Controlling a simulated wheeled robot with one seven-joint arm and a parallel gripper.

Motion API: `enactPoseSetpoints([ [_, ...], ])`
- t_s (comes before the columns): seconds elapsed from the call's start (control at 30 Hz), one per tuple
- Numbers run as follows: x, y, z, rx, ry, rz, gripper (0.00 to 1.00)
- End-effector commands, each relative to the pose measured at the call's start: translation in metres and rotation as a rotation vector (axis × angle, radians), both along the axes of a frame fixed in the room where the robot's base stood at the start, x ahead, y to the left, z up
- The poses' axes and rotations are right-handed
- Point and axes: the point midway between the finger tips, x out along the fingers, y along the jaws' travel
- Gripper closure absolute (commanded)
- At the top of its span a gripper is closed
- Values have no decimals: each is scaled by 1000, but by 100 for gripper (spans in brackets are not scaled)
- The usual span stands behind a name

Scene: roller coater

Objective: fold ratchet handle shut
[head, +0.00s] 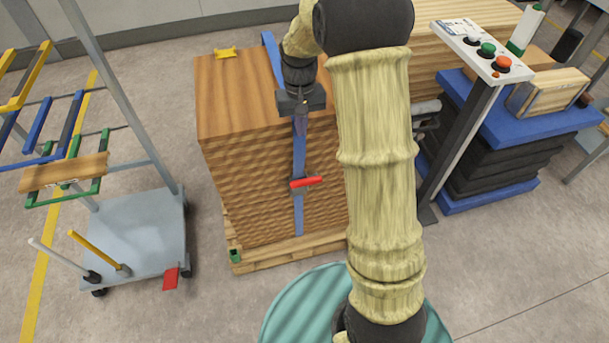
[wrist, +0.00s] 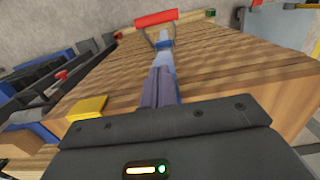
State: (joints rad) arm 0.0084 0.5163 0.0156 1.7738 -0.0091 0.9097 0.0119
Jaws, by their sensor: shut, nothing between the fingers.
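The ratchet's red handle grip (head: 306,182) is on the blue strap (head: 298,215) that runs down the front of the wooden stack (head: 250,160). In the wrist view the red grip (wrist: 156,17) stands out from the stack face on a metal frame, so the handle looks swung open. My gripper (head: 301,124) points down along the strap, above the ratchet and apart from the handle. In the wrist view my gripper's fingers (wrist: 158,78) are together, with nothing between them, in line with the strap and short of the handle.
A yellow corner piece (head: 226,53) lies on top of the stack, which sits on a wooden pallet (head: 290,250). A grey cart (head: 135,235) stands at left. A button panel (head: 480,50) on a post and a blue lift table (head: 540,120) stand at right.

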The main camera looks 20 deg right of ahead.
Motion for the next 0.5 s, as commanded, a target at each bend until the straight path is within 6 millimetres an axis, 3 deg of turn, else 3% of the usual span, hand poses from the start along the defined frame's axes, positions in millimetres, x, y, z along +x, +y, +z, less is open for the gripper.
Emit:
enactPoseSetpoints([
  [0.5, 4, 0, -8, 0, 9, -1, 100],
])
